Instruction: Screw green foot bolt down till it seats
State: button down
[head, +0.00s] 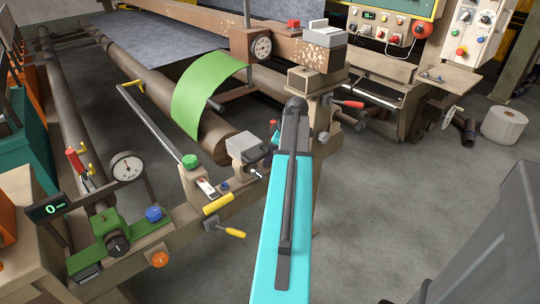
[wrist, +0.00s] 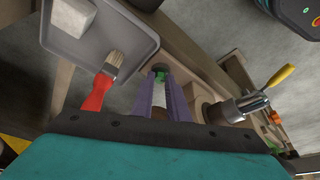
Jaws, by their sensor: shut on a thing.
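My gripper (wrist: 160,84) shows in the wrist view as two purple fingers, shut on a small green piece, the green foot bolt (wrist: 160,77). Only a little of the bolt shows between the fingertips. A pale surface lies just below it in the picture. I cannot tell how deep the bolt sits or whether its head touches the seat. In the head view my turquoise arm hides the gripper and the bolt.
In the wrist view a grey tray (wrist: 113,45) holds a red-handled brush (wrist: 101,86) and a pale block (wrist: 74,15). A yellow-handled lever (wrist: 280,75) stands to the right. A green knob (head: 190,160) sits on the frame in the head view. Open floor (head: 410,200) lies right.

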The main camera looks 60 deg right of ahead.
jog(key=c, duration=1.7)
grip_release()
jog(key=shift+s+r, duration=0.1)
jog(key=shift+r, duration=0.05)
jog(key=v, duration=1.3)
jog(key=shift+s+r, duration=0.2)
jog(key=shift+c, duration=0.2)
